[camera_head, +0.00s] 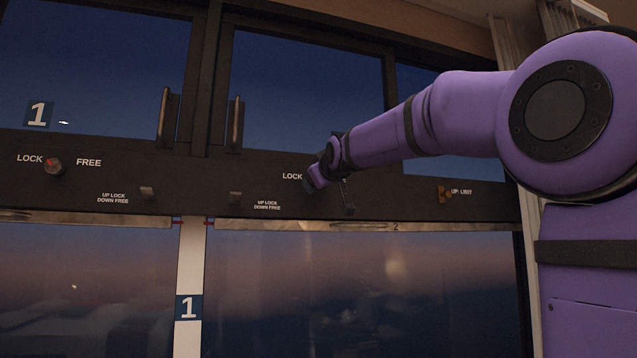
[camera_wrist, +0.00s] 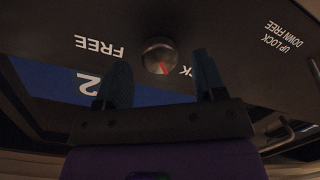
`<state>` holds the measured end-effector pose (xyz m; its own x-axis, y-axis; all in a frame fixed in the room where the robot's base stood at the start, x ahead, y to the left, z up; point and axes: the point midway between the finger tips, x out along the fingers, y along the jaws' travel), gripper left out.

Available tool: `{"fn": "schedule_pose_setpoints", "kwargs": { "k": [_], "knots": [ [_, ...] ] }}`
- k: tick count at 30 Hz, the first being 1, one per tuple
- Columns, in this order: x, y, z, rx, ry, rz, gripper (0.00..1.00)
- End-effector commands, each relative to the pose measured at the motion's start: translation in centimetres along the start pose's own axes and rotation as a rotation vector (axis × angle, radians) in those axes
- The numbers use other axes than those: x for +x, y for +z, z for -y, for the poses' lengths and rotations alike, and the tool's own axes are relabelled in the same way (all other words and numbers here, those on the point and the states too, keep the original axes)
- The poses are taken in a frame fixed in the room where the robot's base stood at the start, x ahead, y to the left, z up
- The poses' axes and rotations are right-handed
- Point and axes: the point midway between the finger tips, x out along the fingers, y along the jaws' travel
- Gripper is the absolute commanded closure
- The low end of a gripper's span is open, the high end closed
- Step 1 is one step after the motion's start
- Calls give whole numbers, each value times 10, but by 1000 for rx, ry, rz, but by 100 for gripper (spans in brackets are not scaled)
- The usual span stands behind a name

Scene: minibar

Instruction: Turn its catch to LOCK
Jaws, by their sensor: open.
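A round metal catch knob (camera_wrist: 157,52) with a red mark is on the dark panel in the wrist view. The lettering is upside down there, with FREE (camera_wrist: 100,47) to the left of the knob. The red mark points down in the picture, slightly right. My gripper (camera_wrist: 160,65) is open, its two fingers to either side of the knob in the picture; I cannot tell whether they touch it. In the head view my gripper (camera_head: 312,178) covers this knob, beside the word LOCK (camera_head: 292,176).
Another knob (camera_head: 53,167) between LOCK and FREE sits at the left of the panel. Small latches (camera_head: 147,193) (camera_head: 236,197) and an orange latch (camera_head: 444,194) stick out of the panel. Two vertical handles (camera_head: 168,115) (camera_head: 236,122) stand out above.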

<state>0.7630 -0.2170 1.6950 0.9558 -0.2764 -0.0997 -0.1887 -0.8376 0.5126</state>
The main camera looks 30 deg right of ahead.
Motion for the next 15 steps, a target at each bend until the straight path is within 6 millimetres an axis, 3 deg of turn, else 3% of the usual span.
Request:
{"fn": "schedule_pose_setpoints", "kwargs": {
  "k": [9, 15],
  "knots": [
    [-59, 0, 0, 1, 0, -1, 36],
    [-83, 0, 0, 0, 0, 0, 36]
  ]
}}
